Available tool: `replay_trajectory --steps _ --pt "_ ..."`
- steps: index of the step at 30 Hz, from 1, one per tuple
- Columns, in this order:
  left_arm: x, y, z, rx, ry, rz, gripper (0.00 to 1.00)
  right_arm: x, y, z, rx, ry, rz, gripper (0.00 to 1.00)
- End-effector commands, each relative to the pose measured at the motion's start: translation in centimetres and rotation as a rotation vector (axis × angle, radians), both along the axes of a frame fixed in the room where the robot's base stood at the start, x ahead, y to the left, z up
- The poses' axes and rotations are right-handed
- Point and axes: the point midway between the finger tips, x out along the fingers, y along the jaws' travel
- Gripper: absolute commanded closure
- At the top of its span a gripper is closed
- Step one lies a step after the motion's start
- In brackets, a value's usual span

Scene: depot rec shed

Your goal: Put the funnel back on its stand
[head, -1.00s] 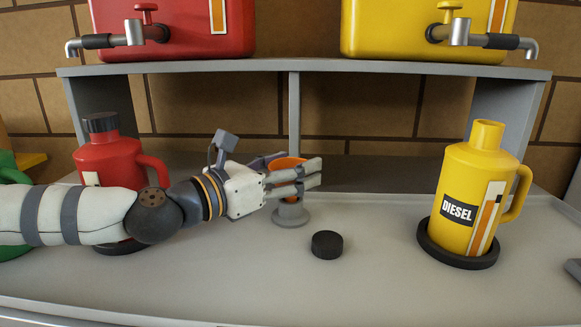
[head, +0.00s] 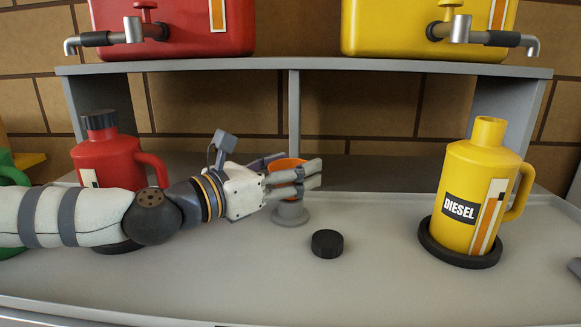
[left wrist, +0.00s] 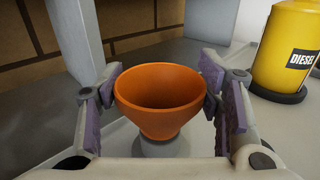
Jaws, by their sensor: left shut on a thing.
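The orange funnel (head: 286,164) is between the fingers of my left gripper (head: 296,176), mouth up and upright. In the left wrist view the funnel (left wrist: 165,98) has finger pads against both sides, and the gripper (left wrist: 168,108) is shut on it. The grey stand (head: 290,212) is directly below the funnel; it also shows in the left wrist view (left wrist: 165,148). The funnel's lower end is hidden, so I cannot tell how deep it sits in the stand. My right gripper is not in view.
A black cap (head: 327,244) lies on the grey counter (head: 360,285). A yellow DIESEL can (head: 470,200) stands in a black ring at right. A red can (head: 104,158) stands behind my left arm. Yellow and red tanks with taps rest on the shelf (head: 300,65) above.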

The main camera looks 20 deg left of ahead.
Motion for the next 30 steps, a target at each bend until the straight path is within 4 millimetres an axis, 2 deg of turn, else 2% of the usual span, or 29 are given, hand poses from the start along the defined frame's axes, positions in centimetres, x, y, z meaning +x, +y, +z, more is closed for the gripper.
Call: replay_trajectory --steps 10,11,12,21,30 --pt "0.0 0.0 -0.8 0.000 0.000 0.000 0.68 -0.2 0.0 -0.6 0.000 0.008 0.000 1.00" --pt "0.0 0.0 -0.7 0.000 0.000 0.000 0.36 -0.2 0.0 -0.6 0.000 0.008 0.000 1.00" --pt "0.0 0.0 -0.7 0.000 -0.001 0.000 0.32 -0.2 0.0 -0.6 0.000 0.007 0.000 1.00" --pt "-0.1 0.1 -0.7 0.000 0.000 0.000 0.32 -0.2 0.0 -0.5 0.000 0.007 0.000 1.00" --pt "-2.8 1.6 -0.6 -0.001 0.000 0.001 0.32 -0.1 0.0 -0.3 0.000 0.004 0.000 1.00"
